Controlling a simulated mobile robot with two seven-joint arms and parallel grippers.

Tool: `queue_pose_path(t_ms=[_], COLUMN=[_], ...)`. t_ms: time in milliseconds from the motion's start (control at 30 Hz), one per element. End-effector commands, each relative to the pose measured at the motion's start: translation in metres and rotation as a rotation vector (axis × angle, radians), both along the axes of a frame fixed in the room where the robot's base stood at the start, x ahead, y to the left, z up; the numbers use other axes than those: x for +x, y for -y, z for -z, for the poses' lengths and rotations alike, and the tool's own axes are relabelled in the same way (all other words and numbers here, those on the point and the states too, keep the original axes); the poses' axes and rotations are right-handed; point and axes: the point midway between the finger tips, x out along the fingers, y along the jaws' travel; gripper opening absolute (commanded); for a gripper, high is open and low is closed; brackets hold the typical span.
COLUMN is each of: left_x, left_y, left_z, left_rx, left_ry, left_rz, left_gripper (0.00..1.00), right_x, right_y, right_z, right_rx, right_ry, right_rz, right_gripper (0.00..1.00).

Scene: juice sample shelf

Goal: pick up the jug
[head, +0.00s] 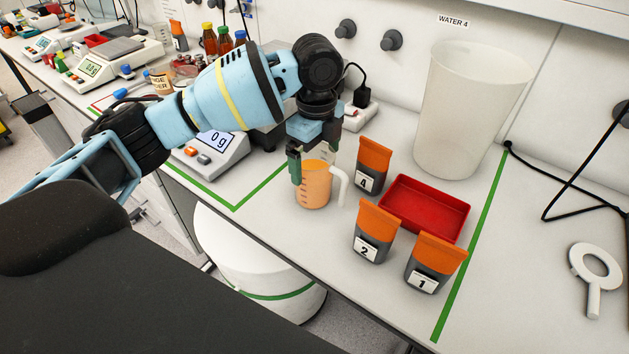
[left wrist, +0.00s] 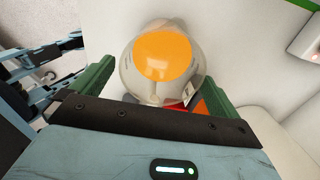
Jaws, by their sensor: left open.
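The jug (head: 313,188) stands upright on the white bench, with orange juice in it and a pale handle on its right side. My left gripper (head: 309,160) is over the jug, pointing down, with one green finger in front of the jug's left side. In the left wrist view the jug (left wrist: 163,56) shows from above, its orange juice inside a clear rim. The green fingers of my left gripper (left wrist: 160,85) are spread wide at either side of it. I cannot tell whether a finger touches the jug. My right gripper is not in view.
Pouches numbered 4 (head: 373,165), 2 (head: 374,232) and 1 (head: 433,264) stand right of the jug around a red tray (head: 425,211). A large pale bin (head: 469,110) stands behind. A scale (head: 215,150) is at left. Bare bench lies in front of the jug.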

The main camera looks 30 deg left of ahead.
Motion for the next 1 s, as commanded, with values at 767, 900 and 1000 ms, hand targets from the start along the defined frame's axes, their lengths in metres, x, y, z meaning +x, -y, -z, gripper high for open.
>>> queue_pose_path(t_ms=[767, 900, 1000], left_x=[0.002, 0.002, 0.002], left_y=[-0.008, -0.008, -0.008], left_z=[0.053, 0.053, 0.053], left_rx=[0.001, 0.001, 0.001], left_ry=[0.001, 0.001, 0.001], left_rz=[0.000, 0.000, -0.001], left_gripper=[1.00, 0.91, 0.78], right_x=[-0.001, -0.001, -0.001], right_y=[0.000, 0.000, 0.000], right_z=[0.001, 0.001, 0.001], right_rx=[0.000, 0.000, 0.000], right_ry=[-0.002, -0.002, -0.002], right_rz=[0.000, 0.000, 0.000], right_gripper=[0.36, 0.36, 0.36])
